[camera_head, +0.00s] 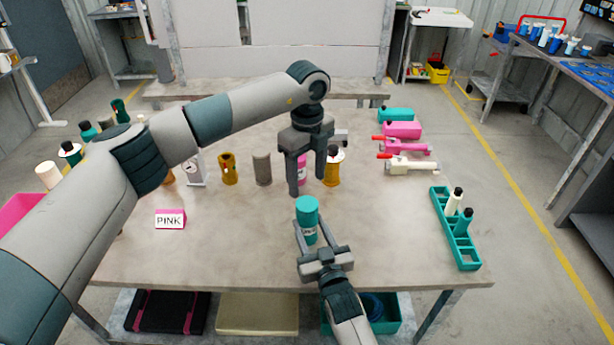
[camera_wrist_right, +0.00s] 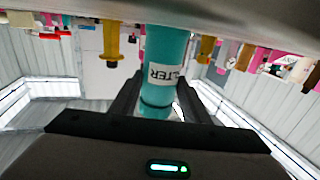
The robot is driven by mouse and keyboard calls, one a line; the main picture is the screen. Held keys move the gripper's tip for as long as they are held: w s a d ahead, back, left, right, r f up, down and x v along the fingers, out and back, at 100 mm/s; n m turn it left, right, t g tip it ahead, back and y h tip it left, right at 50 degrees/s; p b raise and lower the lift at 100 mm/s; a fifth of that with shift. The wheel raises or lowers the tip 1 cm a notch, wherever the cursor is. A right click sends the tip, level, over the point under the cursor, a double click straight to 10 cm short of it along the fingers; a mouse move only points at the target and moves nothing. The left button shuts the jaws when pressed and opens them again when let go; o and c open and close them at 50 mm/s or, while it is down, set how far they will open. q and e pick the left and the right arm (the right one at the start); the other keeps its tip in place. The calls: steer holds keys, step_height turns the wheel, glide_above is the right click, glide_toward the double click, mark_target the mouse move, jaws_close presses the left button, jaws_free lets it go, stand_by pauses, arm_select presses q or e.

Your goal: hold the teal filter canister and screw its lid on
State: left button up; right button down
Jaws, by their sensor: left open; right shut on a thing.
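The teal filter canister (camera_head: 309,233) stands upright near the table's front middle, with a pale label on its side. My right gripper (camera_head: 312,238) is shut on it from the front. It also shows between the fingers in the right wrist view (camera_wrist_right: 166,52), where the picture is upside down. A teal lid (camera_head: 307,205) sits on top of the canister, with a dark ring below it in the wrist view. I cannot tell how tightly it sits. My left gripper (camera_head: 307,184) is open, pointing down just above and behind the lid, its fingers apart and empty.
A pink canister (camera_head: 301,170) and a yellow-brown bottle (camera_head: 333,168) stand behind the left gripper. A teal rack (camera_head: 457,235) with bottles is at the right. The table between sign and canister is clear.

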mark_target(307, 204)
arm_select(q)
steer(key=shift+f, duration=4.05)
